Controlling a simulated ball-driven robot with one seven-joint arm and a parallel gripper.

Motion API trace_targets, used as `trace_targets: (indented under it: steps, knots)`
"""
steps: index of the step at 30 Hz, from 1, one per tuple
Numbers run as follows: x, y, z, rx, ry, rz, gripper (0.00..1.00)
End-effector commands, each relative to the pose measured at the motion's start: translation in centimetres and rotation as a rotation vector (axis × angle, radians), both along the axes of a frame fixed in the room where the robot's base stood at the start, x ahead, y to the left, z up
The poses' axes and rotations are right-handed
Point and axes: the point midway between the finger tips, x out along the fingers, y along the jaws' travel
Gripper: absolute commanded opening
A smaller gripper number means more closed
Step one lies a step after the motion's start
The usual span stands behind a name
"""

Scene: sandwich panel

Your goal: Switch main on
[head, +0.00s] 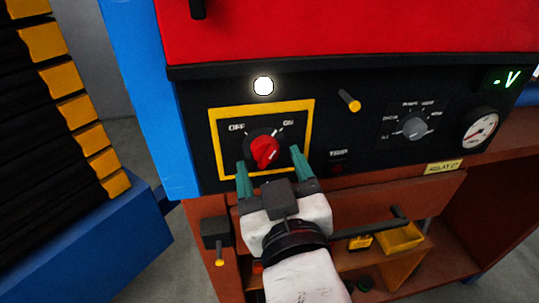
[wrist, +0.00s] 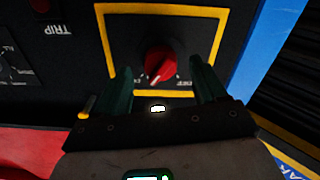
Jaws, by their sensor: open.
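The main switch is a red rotary knob (head: 265,152) on a dark plate with a yellow frame (head: 212,140). OFF is printed at its upper left and ON at its upper right. My gripper (head: 271,160) is open, with one green finger on each side of the knob. In the wrist view, the knob (wrist: 159,62) shows between the fingertips of my gripper (wrist: 161,72). I cannot tell whether the fingers touch it. A round white lamp (head: 263,86) above the frame looks lit.
A yellow peg (head: 349,100), a selector dial (head: 414,126), a gauge (head: 478,130) and a TRIP button (head: 337,168) are to the right on the panel. A drawer with a dark handle (head: 370,228) and a yellow bin (head: 399,238) are below. A blue post (head: 160,110) stands at left.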

Motion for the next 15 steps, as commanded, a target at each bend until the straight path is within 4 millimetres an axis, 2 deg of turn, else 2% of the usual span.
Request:
trace_targets:
  steps: [6, 15]
  knots:
    - [1.9, 0.5, 0.0, 0.000, 0.001, -0.001, 0.71]
    - [2.1, 0.6, 0.0, 0.000, 0.001, 0.000, 0.71]
